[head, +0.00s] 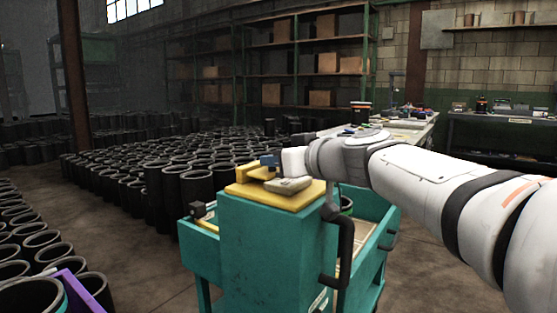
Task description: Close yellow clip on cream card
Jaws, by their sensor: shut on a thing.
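My gripper (267,161) reaches in from the right, low over the yellow top (306,198) of a teal cart. Its dark fingertips are shut on a small yellow piece, which looks like the yellow clip (247,172). The clip is at the left part of the cart top. A cream card cannot be made out; it may be hidden by the clip or the fingers. A rounded beige object (288,185) lies on the yellow top just below my gripper and right of the clip.
The teal cart (262,245) has side trays and a dark bent pipe (345,245) at its front right. Many black rubber sleeves (197,187) crowd the floor left and behind. A purple bin edge (85,290) shows at lower left. Benches stand behind right.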

